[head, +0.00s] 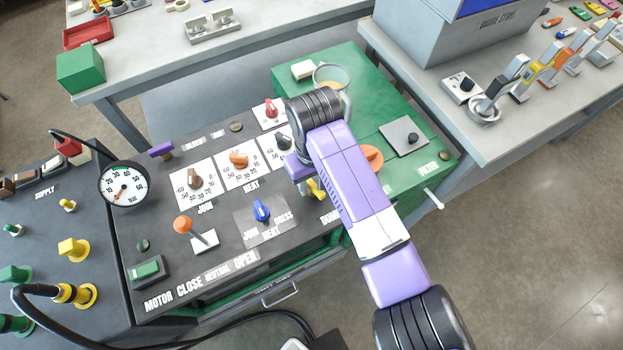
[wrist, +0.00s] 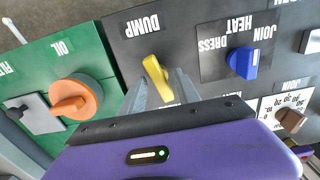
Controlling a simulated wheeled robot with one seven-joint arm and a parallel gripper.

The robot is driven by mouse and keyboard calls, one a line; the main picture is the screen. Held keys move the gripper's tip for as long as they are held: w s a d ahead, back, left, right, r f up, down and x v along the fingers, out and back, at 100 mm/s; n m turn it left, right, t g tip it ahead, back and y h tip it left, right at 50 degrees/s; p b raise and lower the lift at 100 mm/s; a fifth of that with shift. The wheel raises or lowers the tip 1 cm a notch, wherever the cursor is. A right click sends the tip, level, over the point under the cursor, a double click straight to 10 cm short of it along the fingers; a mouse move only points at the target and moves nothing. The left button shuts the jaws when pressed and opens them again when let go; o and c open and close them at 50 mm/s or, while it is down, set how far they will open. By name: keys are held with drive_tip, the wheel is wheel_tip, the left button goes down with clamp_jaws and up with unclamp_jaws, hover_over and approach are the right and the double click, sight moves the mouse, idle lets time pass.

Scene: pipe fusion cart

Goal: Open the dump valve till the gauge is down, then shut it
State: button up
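The dump valve is a yellow handle (wrist: 156,78) beside the DUMP label in the wrist view; it also shows partly behind my arm in the head view (head: 316,189). My gripper (wrist: 162,76) is at this handle, with one finger on each side of it. The fingers look apart, with a gap at the right finger; whether the left one touches is unclear. The round white gauge (head: 124,184) stands at the left of the console.
A blue selector knob (wrist: 243,62) sits close to the dump handle. An orange OIL knob (wrist: 76,98) is on the green panel on the other side. An orange-topped lever (head: 183,225) and a green motor switch (head: 146,269) are on the console's left.

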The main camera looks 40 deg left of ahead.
clamp_jaws()
drive_tip(key=shift+r+n, duration=0.1)
drive_tip(key=shift+n, duration=0.2)
drive_tip(key=n+p, duration=0.1)
drive_tip(key=n, duration=0.2)
drive_tip(key=shift+s+a, duration=0.1)
drive_tip(key=n+p, duration=0.1)
drive_tip(key=n, duration=0.8)
drive_tip(key=shift+n, duration=0.3)
drive_tip(key=n, duration=0.4)
drive_tip(key=shift+a+n, duration=0.1)
drive_tip(key=shift+n, duration=0.3)
